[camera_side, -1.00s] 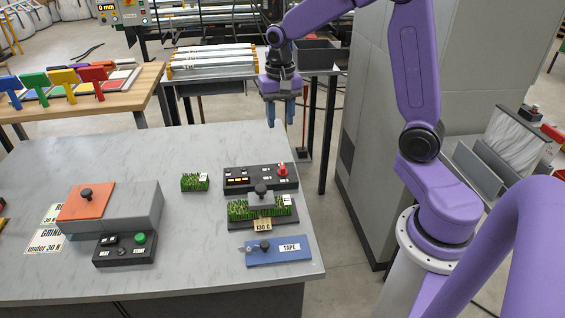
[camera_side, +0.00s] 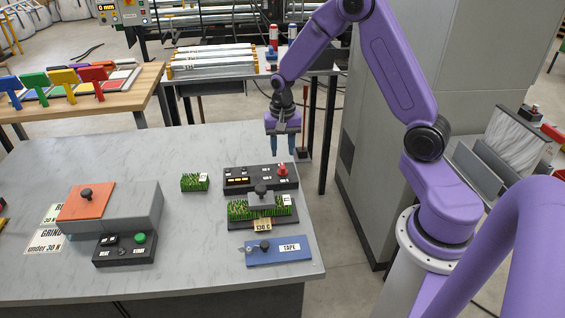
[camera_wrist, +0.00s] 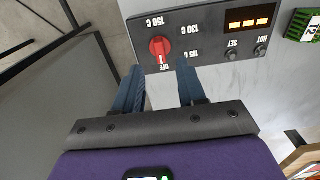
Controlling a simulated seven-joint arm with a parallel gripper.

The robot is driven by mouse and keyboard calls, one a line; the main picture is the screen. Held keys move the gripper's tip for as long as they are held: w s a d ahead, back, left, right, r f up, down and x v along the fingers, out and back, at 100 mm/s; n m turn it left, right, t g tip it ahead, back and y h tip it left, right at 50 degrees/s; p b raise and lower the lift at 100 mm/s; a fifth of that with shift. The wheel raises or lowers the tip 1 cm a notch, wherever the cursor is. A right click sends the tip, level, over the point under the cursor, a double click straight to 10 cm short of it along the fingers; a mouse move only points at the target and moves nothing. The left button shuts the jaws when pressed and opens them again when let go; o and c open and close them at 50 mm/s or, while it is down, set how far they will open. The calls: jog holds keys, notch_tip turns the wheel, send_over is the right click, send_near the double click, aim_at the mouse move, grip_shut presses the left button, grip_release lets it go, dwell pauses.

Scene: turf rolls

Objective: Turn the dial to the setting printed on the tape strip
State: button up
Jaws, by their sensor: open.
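The red dial (camera_side: 282,169) sits at the right end of the black control box (camera_side: 235,183). In the wrist view the dial (camera_wrist: 160,49) is upside down, ringed by OFF, 115 C, 130 C and 150 C; its pale mark appears to point at OFF. The tan tape strip (camera_side: 263,225) reads 130 C and hangs at the front of the grass-covered press (camera_side: 236,223). My gripper (camera_side: 283,155) is open and empty above and behind the dial. In the wrist view its fingers (camera_wrist: 159,70) point toward the dial, one to each side, apart from it.
A blue TAPE plate (camera_side: 265,258) lies in front of the press. A small turf piece (camera_side: 194,183) lies left of the box. A grey block with an orange top (camera_side: 87,201) and a green-button box (camera_side: 126,249) stand further left. The table's right edge is close.

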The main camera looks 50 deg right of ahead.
aim_at(282, 165)
jog(key=shift+f, duration=2.9)
grip_shut()
